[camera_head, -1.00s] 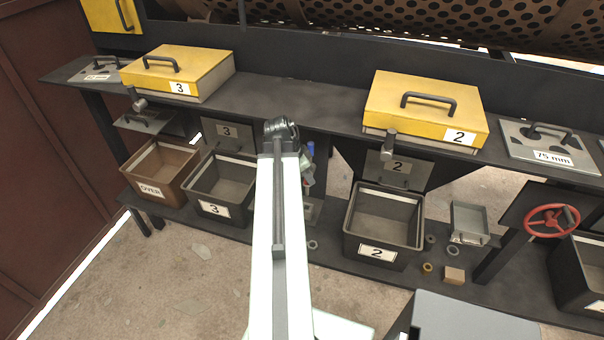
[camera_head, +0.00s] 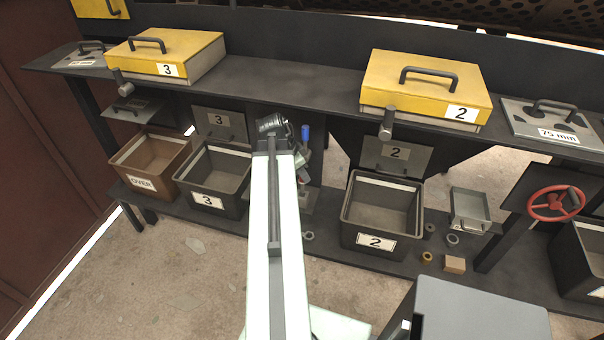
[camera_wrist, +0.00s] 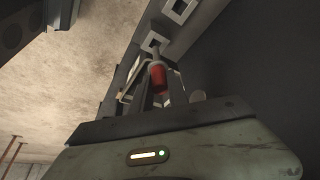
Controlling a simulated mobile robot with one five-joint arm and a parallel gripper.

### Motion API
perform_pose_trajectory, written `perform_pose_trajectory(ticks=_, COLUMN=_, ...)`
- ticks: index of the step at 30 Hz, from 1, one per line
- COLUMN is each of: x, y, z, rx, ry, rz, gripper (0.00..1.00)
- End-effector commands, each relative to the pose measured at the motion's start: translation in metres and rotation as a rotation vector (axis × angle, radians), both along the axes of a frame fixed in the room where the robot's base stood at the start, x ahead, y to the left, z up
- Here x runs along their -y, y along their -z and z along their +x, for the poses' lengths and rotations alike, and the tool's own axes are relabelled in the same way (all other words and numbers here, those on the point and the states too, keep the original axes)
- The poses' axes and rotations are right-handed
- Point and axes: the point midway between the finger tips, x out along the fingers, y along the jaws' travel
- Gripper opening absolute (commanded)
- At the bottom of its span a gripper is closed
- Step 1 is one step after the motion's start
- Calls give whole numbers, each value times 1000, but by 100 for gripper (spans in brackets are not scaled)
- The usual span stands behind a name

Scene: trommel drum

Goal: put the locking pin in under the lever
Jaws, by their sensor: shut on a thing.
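My gripper (camera_wrist: 158,92) is shut on a red-bodied piece, which I take to be the locking pin (camera_wrist: 158,76), in the wrist view. Its paler far end points at a light square bracket (camera_wrist: 152,42); whether it touches or enters the bracket I cannot tell. In the head view my arm reaches under the shelf between bins 3 and 2 and mostly hides the gripper. A blue-tipped upright handle (camera_head: 305,132), perhaps the lever, stands just right of my arm's end. The space under it is largely hidden.
Bin 3 (camera_head: 244,204) stands left of my arm and bin 2 (camera_head: 347,240) right of it, on the low shelf. The upper shelf (camera_head: 290,88) overhangs. A second square bracket (camera_wrist: 180,9) lies farther along in the wrist view. A red handwheel (camera_head: 556,204) is at right.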

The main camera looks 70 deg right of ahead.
Motion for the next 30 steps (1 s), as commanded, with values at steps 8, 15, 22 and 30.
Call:
perform_pose_trajectory(ticks=8, x=-1, y=2, z=1, rx=0, ry=-1, rz=0, gripper=0)
perform_pose_trajectory(ticks=15, x=-1, y=2, z=1, rx=0, ry=-1, rz=0, gripper=0)
perform_pose_trajectory(ticks=22, x=-1, y=9, z=1, rx=0, ry=-2, rz=0, gripper=0)
perform_pose_trajectory(ticks=30, x=-1, y=8, z=2, rx=0, ry=-2, rz=0, gripper=0)
